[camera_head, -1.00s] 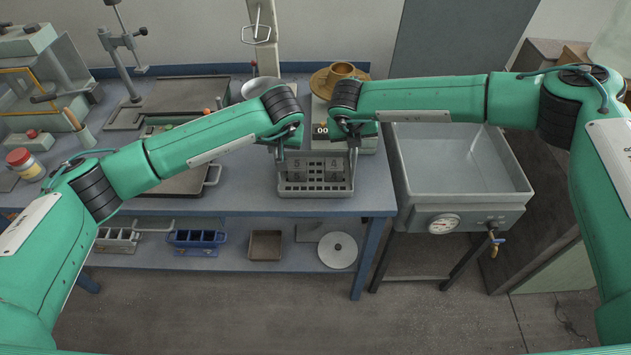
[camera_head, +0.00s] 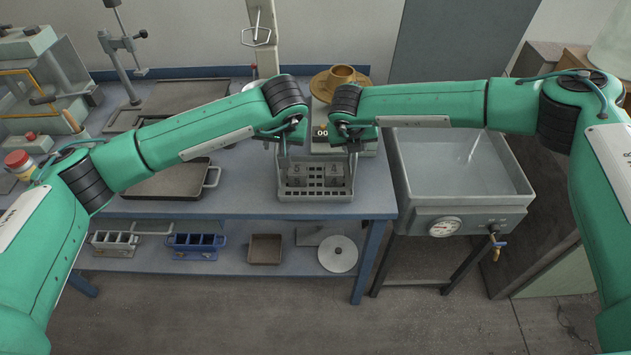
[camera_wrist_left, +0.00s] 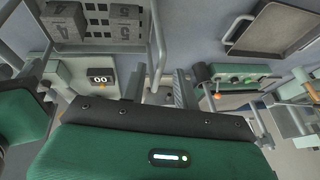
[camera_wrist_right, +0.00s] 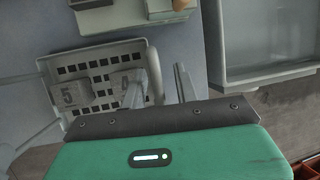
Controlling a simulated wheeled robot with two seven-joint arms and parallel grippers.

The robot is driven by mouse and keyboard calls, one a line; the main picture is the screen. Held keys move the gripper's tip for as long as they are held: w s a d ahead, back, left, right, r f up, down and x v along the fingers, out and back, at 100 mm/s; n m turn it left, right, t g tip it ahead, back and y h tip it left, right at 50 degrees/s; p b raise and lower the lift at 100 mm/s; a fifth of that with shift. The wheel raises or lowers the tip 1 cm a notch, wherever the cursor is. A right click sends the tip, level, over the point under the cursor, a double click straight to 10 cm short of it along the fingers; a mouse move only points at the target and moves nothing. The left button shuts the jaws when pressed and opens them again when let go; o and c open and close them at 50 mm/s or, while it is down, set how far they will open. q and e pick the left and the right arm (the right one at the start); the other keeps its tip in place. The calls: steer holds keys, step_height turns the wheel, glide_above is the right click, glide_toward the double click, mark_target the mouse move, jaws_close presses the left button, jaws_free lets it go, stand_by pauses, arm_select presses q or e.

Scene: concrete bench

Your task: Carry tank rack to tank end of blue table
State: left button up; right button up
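The tank rack (camera_head: 316,194) is a grey perforated tray with upright handles at its left and right ends. It stands on the blue table (camera_head: 240,207) near the right end, beside the grey water tank (camera_head: 514,190). Two grey blocks marked 4 and 5 sit in it; the rack also shows in the left wrist view (camera_wrist_left: 115,45) and the right wrist view (camera_wrist_right: 62,72). My left gripper (camera_wrist_left: 158,88) is at the left handle, fingers apart on either side of the bar. My right gripper (camera_wrist_right: 160,88) is at the right handle, fingers apart. The fingertips are partly hidden.
A scale with a 00 display (camera_head: 320,132) and a brass pan (camera_head: 338,78) stands right behind the rack. A dark tray (camera_head: 170,182) lies to its left. The tank carries a gauge (camera_head: 445,227) and tap. A narrow gap separates table and tank.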

steer(key=shift+s+r, duration=0.1)
steer(key=shift+r, duration=0.1)
arm_select(q)
steer(key=v, duration=0.7)
arm_select(e)
steer(key=v, duration=1.1)
steer(key=shift+r, duration=0.25)
